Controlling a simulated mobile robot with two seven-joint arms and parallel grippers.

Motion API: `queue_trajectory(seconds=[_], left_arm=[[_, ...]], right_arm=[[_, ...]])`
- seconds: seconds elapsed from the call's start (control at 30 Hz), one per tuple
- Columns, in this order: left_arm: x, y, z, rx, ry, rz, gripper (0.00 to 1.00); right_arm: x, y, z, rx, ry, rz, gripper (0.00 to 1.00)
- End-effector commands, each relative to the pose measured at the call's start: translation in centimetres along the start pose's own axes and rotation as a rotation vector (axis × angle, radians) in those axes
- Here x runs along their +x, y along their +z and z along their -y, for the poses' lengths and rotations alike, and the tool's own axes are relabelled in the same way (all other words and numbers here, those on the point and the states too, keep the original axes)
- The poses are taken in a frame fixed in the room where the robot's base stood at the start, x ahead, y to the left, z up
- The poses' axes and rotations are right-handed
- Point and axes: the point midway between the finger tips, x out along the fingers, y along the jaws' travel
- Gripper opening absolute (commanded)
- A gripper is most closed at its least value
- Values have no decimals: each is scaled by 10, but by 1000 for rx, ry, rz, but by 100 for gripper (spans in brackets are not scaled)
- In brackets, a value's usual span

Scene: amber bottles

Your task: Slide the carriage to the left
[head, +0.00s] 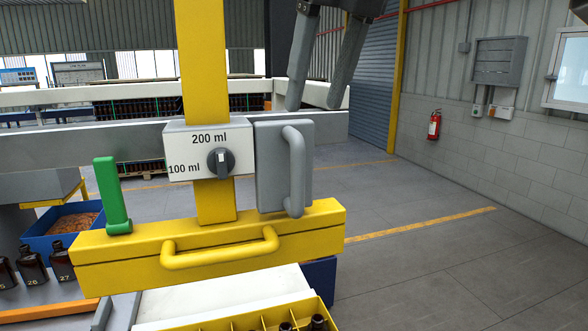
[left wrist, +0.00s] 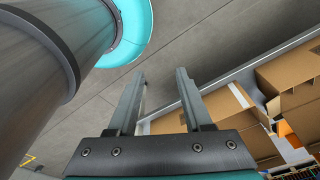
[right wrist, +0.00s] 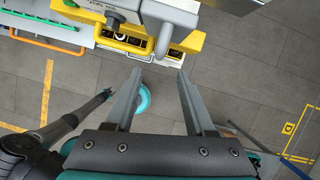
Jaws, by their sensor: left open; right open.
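The carriage is a yellow beam (head: 130,250) with a yellow front handle (head: 220,257) and a yellow post (head: 203,60) rising from it. It carries a dial box (head: 185,145) marked 200 ml and 100 ml, a green lever (head: 112,190) on the left, and a grey block with a grey handle (head: 297,170) on the right. My right gripper (head: 314,106) is open and empty, its fingers above the grey handle in the head view. The right wrist view shows its fingers (right wrist: 160,72) apart, below the carriage's grey handle (right wrist: 165,40). My left gripper (left wrist: 160,72) is open and empty, outside the head view.
Amber bottles (head: 32,265) stand at the left edge by a blue bin (head: 65,225). A yellow crate (head: 245,322) with bottles sits under the beam. Cardboard boxes (left wrist: 285,90) lie right of my left gripper. The floor to the right (head: 430,240) is clear.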

Motion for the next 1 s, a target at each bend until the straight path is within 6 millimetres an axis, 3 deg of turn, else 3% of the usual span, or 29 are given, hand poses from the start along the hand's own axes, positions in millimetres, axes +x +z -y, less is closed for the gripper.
queue_trajectory(seconds=[0.07, 0.17, 0.3, 0.43, 0.63, 0.8, 1.0], left_arm=[[0, -8, 2, 0, -2, -12, 50], [0, 3, 0, 0, 0, 4, 50], [-2, 31, -5, -1, 6, 50, 50], [-5, 42, -6, -1, 8, 68, 50], [-10, 36, -5, -1, 7, 60, 50], [-14, 19, -3, -1, 4, 33, 50], [-18, 16, -2, -1, 3, 28, 50]], right_arm=[[-1, 0, 1, 2, -6, 1, 55], [5, -1, 2, 3, -8, -1, 55], [27, -1, 2, 1, -7, -4, 55], [55, -2, 1, 0, -6, -5, 55], [98, -1, 2, 1, -4, -6, 55], [127, -1, 1, 0, -4, -3, 55], [147, -1, 1, 0, -4, -1, 55]])
